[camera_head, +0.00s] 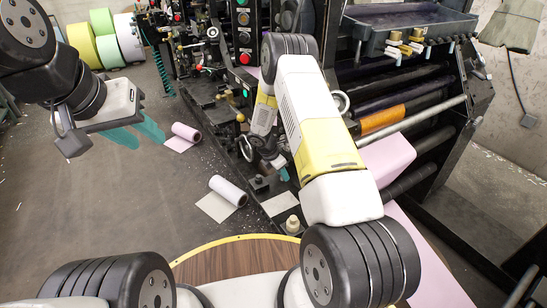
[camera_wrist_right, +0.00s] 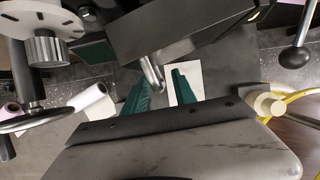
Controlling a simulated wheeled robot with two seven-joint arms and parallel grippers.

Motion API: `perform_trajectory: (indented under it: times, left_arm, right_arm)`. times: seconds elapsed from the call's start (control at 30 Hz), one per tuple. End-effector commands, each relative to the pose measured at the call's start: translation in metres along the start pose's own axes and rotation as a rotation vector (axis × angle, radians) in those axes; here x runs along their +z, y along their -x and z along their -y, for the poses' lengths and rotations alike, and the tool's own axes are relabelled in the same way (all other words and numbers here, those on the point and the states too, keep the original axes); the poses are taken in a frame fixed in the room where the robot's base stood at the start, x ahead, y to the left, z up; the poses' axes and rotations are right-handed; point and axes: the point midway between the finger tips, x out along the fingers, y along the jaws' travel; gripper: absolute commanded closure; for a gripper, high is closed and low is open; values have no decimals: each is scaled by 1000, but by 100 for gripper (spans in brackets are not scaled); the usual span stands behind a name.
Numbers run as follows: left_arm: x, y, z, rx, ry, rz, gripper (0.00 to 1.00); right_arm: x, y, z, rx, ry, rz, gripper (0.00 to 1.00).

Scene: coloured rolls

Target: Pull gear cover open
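In the right wrist view, a dark grey box-like panel (camera_wrist_right: 190,36), which looks like the gear cover, hangs over the top middle. A shiny metal handle (camera_wrist_right: 153,74) sticks out from its lower edge. My right gripper (camera_wrist_right: 161,78) is open, with its teal fingers apart. The handle appears between the fingertips, closer to the left finger; I cannot tell whether they touch. In the head view my right arm hides the panel, and only a bit of teal finger shows. My left gripper (camera_head: 146,135) is open and empty above the floor at the left.
The black printing machine (camera_head: 410,95) fills the right, with an orange roller (camera_head: 383,119). A handwheel (camera_wrist_right: 40,118) stands left of my right gripper. Paper rolls (camera_head: 228,190) lie on the floor, and large coloured rolls (camera_head: 105,38) stand at the back left. Left floor is mostly clear.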

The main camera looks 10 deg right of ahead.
Motion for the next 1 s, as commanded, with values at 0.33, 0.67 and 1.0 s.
perform_trajectory:
  times: [0.33, 0.67, 1.0]
  left_arm:
    - [0, 0, 0, 0, 0, 0, 64]
    - [0, 0, 0, 0, 0, 0, 64]
    - [0, 0, 0, 0, 0, 0, 64]
  right_arm:
    - [0, 0, 0, 0, 0, 0, 100]
    - [0, 1, 0, 1, -1, 0, 100]
    - [0, 1, 0, 1, -1, 0, 100]
